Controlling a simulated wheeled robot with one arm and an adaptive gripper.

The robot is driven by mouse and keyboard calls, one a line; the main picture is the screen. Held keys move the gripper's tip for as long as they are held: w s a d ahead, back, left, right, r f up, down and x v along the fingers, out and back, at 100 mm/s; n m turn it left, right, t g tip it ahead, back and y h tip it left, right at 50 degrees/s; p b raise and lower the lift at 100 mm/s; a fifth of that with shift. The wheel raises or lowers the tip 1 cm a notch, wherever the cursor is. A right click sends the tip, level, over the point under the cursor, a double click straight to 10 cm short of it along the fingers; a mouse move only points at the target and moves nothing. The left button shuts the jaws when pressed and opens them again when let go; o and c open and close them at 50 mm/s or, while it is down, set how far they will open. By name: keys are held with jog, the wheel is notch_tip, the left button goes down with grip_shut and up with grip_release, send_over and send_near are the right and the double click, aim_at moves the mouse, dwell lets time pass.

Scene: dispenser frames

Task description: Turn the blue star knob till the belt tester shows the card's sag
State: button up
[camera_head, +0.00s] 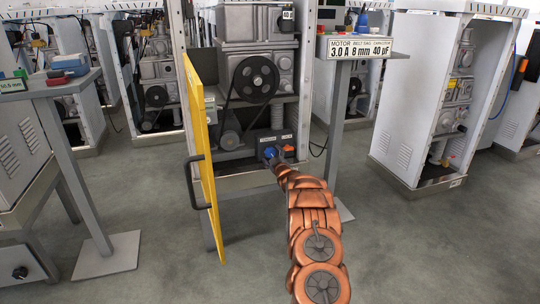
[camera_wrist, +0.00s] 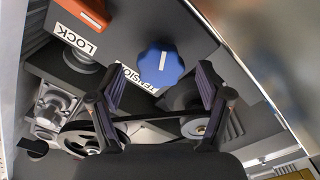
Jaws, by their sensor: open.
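The blue star knob (camera_wrist: 160,65) has a white mark and sits beside a partly covered label ending in "ENSION"; it also shows small in the head view (camera_head: 270,153). My gripper (camera_wrist: 161,78) is open, its two fingers left and right of the knob in the wrist view, and holds nothing. Whether a finger touches the knob I cannot tell. The card (camera_head: 360,48) reads motor 3.0 A, belt sag 8 mm, capacitor 40 µF. At the far left a small readout (camera_head: 9,113) shows a figure in mm, too small to read surely.
An orange knob (camera_wrist: 88,12) marked LOCK is close by the blue knob. The black belt and pulley (camera_head: 256,78) are above it in the open cabinet. The yellow door (camera_head: 205,160) stands open left of my arm.

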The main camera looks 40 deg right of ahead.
jog(key=shift+w+d+f, duration=0.15)
jog(key=shift+w+d, duration=0.05)
jog(key=shift+w, duration=0.3)
jog(key=shift+w+d+b, duration=0.25)
jog(key=shift+w+b, duration=0.05)
jog(key=shift+w, duration=0.4)
jog(key=c, duration=1.1)
jog(key=shift+r, duration=0.2)
jog(key=shift+c, duration=0.2)
jog(key=shift+r+m+p, duration=0.1)
jog(key=shift+m+p, duration=0.2)
jog(key=shift+p, duration=0.55)
